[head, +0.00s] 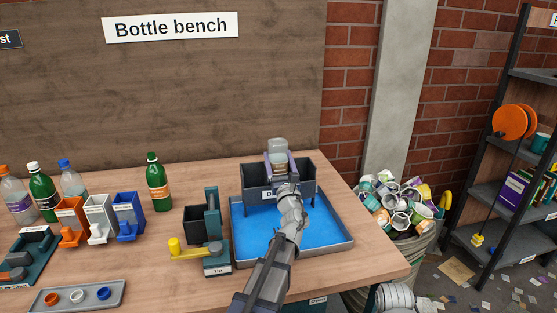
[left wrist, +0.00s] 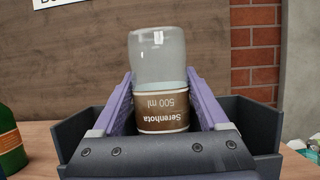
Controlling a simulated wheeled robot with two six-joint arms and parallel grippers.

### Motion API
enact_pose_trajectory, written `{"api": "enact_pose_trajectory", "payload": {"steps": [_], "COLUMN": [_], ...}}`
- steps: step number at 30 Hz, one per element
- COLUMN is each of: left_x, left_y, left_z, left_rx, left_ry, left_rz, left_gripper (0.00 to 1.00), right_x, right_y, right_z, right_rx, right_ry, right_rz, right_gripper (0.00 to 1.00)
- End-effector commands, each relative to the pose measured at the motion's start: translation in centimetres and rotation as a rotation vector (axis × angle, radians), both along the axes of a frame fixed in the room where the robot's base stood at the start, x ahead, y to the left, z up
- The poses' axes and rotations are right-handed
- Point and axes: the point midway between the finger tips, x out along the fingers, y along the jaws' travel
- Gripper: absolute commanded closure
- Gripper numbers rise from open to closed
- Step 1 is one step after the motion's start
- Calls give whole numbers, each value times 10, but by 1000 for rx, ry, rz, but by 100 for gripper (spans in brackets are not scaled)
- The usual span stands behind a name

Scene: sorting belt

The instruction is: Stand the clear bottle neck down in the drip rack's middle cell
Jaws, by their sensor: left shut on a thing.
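The clear bottle (head: 278,145) is upside down, its brown label reading inverted in the left wrist view (left wrist: 158,60). My left gripper (head: 279,164) is shut on it, with purple fingers on both sides of the label; they also show in the left wrist view (left wrist: 160,104). The bottle looks about upright over the middle of the dark drip rack (head: 304,181), whose walls show on both sides in the left wrist view (left wrist: 254,118). The neck and the cells are hidden, so I cannot tell whether the neck is inside the middle cell. My right gripper is out of view.
The rack stands at the back of a blue-floored tray (head: 343,238). A teal and yellow device (head: 214,245) is left of it. A green bottle (head: 158,184), other bottles and small coloured bins (head: 128,216) are further left.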

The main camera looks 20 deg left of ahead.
Motion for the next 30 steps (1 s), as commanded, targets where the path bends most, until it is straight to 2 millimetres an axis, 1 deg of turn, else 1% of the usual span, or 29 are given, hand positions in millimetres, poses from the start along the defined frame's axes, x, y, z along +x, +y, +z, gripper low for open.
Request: {"api": "enact_pose_trajectory", "payload": {"steps": [1,9,10,15,24,26,30], "left_x": [0,0,0,0,-1,-4,-14], "left_y": [0,0,0,0,-1,-2,-9], "left_z": [-3,-2,-2,-2,-3,-4,-10], "left_rx": [0,0,0,0,0,0,-1], "left_ry": [0,0,0,0,0,0,-1], "left_rz": [0,0,0,0,0,0,0], "left_gripper": [84,84,20,0,0,0,0], "right_x": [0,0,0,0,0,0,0], "right_y": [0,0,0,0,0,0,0], "right_z": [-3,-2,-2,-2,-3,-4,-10], "right_rx": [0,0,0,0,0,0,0], "right_ry": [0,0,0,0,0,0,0], "right_rz": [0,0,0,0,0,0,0], "right_gripper": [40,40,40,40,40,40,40]}}
